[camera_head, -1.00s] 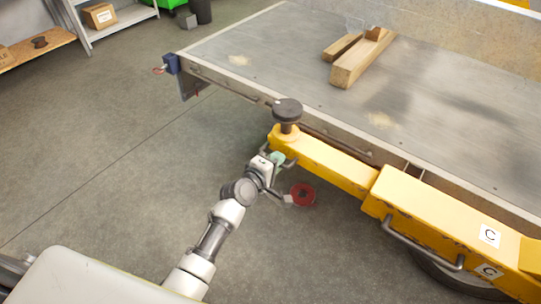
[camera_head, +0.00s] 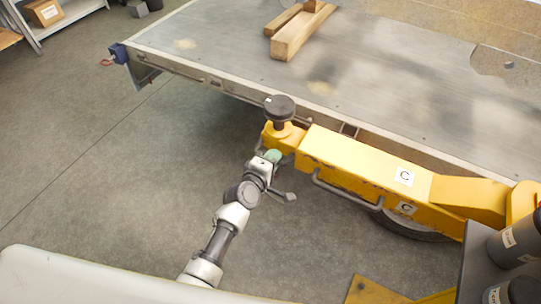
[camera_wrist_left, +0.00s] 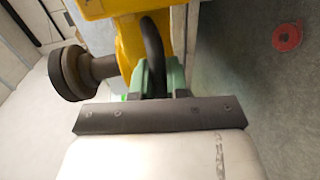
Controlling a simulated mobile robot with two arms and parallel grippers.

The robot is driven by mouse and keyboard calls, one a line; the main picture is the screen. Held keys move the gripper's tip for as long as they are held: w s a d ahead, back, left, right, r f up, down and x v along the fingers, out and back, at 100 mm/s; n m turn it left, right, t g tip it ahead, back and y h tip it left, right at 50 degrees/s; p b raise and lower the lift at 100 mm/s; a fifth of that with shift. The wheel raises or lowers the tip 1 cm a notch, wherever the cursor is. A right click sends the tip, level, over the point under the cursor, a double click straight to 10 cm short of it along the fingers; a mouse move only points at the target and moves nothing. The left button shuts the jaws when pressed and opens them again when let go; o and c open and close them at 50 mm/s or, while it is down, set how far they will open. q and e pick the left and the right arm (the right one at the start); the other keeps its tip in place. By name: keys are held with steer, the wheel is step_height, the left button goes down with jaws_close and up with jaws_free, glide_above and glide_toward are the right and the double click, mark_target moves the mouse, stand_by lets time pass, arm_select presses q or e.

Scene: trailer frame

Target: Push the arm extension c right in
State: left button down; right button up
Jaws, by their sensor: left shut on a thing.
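The yellow arm extension c (camera_head: 283,139) shows as a short end piece sticking out of the left end of the yellow outer arm (camera_head: 345,160), which carries C labels. A dark round knob (camera_head: 279,108) stands upright on its end and also shows in the left wrist view (camera_wrist_left: 68,73). My left gripper (camera_head: 273,156) is at the near side of this end. In the left wrist view its green fingers (camera_wrist_left: 157,80) are shut on the extension's dark handle (camera_wrist_left: 153,50). Where extension and outer arm meet is partly hidden. My right gripper is not in view.
The trailer deck (camera_head: 230,66) lies behind the arm, with wooden beams (camera_head: 300,32) on it. A wheel (camera_head: 412,226) is under the outer arm. Dark cylinders (camera_head: 512,245) stand at the right. A red disc (camera_wrist_left: 287,37) lies on the floor. Floor at left is clear.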

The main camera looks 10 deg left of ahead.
arm_select(q)
steer(key=c, duration=1.1)
jaws_free()
steer(key=shift+d, duration=0.35)
steer(key=shift+c, duration=0.2)
steer(key=shift+s+a, duration=0.2)
steer(key=shift+s, duration=0.05)
steer(key=v, duration=1)
steer(key=shift+s, duration=0.15)
